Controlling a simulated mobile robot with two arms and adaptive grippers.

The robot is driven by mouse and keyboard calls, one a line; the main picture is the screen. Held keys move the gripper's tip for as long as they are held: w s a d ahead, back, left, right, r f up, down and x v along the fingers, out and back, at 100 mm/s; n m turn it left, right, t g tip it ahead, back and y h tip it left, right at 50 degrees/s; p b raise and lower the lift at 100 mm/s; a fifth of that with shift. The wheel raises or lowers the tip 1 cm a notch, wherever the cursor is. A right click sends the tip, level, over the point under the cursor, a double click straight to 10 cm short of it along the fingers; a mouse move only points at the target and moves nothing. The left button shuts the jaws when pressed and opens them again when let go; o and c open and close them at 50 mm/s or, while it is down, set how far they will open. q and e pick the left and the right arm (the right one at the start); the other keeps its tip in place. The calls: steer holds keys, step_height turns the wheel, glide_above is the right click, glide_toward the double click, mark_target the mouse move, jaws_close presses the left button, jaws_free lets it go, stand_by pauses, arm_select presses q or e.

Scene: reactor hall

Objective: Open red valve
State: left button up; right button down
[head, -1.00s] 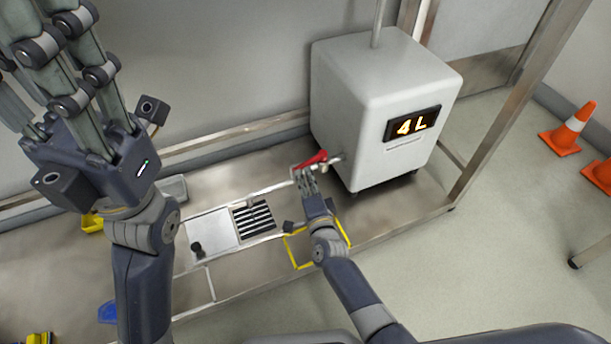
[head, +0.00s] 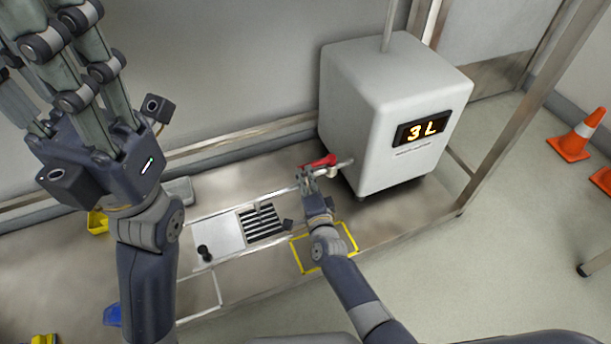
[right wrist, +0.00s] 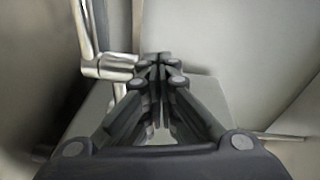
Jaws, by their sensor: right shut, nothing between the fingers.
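The red valve (head: 319,161) has a short red handle and sits on the metal pipe just left of the white tank (head: 385,120). The handle lies slanted, roughly along the pipe. My right gripper (head: 306,174) is just below and left of the handle, close to the pipe; I cannot tell whether it touches. In the right wrist view its fingertips (right wrist: 158,60) are together and empty, beside a metal pipe fitting (right wrist: 110,66); the red handle does not show there. My left gripper (head: 75,70) is raised at the upper left, its fingertips cut off by the frame.
The tank's lit display (head: 424,131) reads 3 L. A floor grate (head: 262,222) and a yellow outlined square (head: 325,247) lie below. A metal frame post (head: 520,110) stands right of the tank. Orange cones (head: 573,140) stand on the floor at the far right.

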steer(key=s+d, duration=0.2)
steer(key=s, duration=0.9)
steer(key=shift+s+r, duration=0.25)
steer(key=shift+s, duration=0.15)
